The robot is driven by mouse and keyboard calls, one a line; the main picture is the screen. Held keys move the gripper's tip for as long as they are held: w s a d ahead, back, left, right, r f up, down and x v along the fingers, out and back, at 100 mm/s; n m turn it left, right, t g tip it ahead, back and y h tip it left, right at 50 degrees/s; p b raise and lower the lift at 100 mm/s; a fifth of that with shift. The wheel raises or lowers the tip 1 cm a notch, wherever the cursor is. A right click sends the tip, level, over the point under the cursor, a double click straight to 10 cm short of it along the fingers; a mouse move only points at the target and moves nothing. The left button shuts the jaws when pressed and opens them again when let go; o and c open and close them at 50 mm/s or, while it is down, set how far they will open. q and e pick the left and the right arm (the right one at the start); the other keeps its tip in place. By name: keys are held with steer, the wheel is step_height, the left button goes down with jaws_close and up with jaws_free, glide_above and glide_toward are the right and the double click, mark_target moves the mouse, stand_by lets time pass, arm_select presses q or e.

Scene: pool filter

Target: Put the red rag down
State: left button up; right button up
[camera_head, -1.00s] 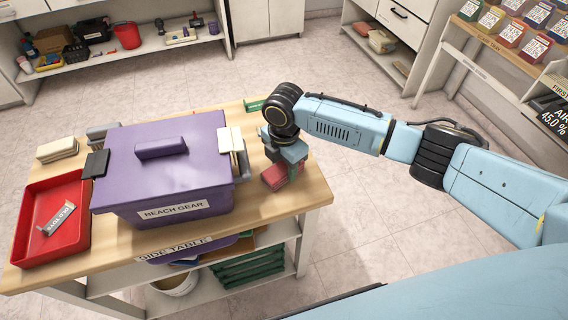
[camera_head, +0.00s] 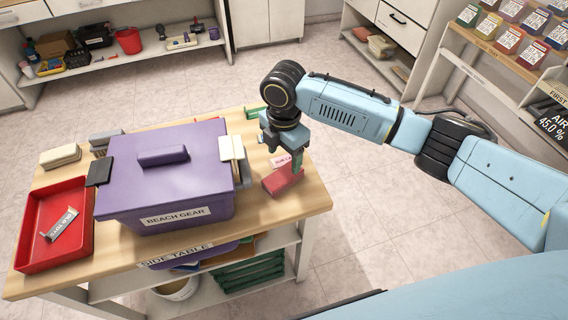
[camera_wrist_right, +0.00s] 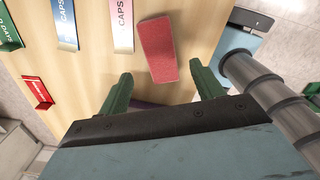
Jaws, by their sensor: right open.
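The red rag (camera_head: 284,180), a folded block, lies on the wooden table top (camera_head: 300,201) to the right of the purple box. It also shows in the right wrist view (camera_wrist_right: 158,50), flat on the wood just beyond the fingertips. My right gripper (camera_head: 284,154) is above and close to the rag, apart from it. In the right wrist view its green fingers (camera_wrist_right: 163,84) are spread wide with nothing between them. My left gripper is not in view.
The purple box (camera_head: 170,185) labelled BEACH GEAR fills the middle of the table. A red tray (camera_head: 28,262) is at the left, near beige folded pieces (camera_head: 60,156). Label cards (camera_wrist_right: 123,22) lie beside the rag in the wrist view. Bare wood shows at the front right.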

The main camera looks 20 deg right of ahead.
step_height(320, 180, up, 5)
steer(key=shift+r, duration=0.1)
